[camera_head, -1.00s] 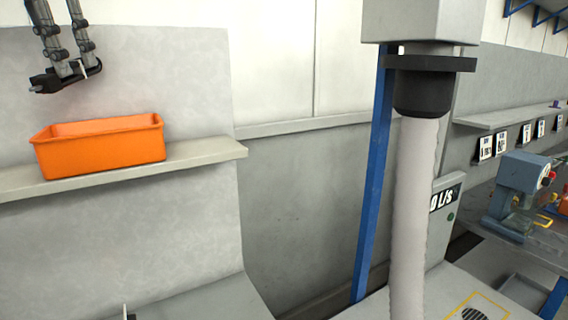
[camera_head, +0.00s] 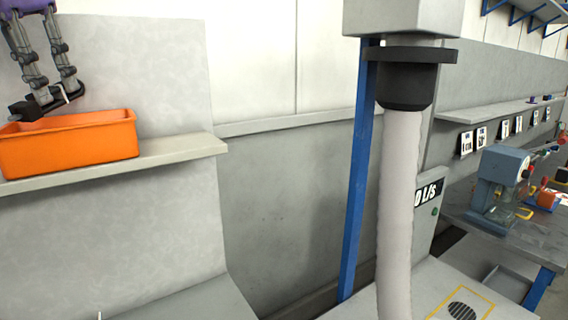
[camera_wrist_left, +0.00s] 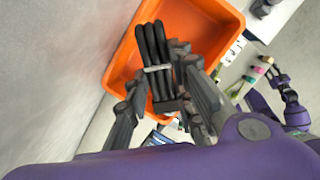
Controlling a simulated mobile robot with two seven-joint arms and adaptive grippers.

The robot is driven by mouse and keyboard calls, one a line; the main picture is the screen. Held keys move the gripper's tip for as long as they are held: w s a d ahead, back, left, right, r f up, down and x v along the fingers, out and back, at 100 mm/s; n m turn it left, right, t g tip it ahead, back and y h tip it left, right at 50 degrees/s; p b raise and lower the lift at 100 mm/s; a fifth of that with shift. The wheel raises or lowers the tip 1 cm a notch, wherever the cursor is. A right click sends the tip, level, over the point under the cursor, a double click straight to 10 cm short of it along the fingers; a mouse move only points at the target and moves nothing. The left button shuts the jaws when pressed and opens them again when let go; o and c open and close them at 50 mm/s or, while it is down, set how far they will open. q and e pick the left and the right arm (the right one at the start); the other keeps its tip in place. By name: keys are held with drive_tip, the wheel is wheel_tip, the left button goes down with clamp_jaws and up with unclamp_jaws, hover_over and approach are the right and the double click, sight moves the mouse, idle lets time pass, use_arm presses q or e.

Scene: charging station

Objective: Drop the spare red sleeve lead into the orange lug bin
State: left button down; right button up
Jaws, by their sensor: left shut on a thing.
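My left gripper (camera_head: 58,95) is shut on a folded black lead (camera_head: 27,108), just above the rim of the orange lug bin (camera_head: 70,148). In the left wrist view the lead (camera_wrist_left: 153,45) is a bundle of black strands with a pale band, between the fingers, with the orange bin (camera_wrist_left: 213,22) behind it. No red sleeve shows on the lead. The bin stands on a pale shelf at the left; its inside is mostly hidden in the head view. My right gripper (camera_wrist_left: 288,92) shows small at the right of the left wrist view; its jaws are unclear.
The grey shelf (camera_head: 185,152) has bare room right of the bin. A wall panel stands close behind it. A thick pale hose (camera_head: 402,190) and a blue post (camera_head: 357,190) stand mid-picture. A workbench (camera_head: 470,222) with a blue-grey device is at the right.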

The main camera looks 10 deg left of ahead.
use_arm(q)
drive_tip(key=c, duration=1.4)
unclamp_jaws()
drive_tip(key=v, duration=0.6)
drive_tip(key=shift+d+r, duration=0.1)
drive_tip(key=shift+r, duration=0.1)
drive_tip(key=shift+s+r, duration=0.1)
drive_tip(key=shift+r, duration=0.4)
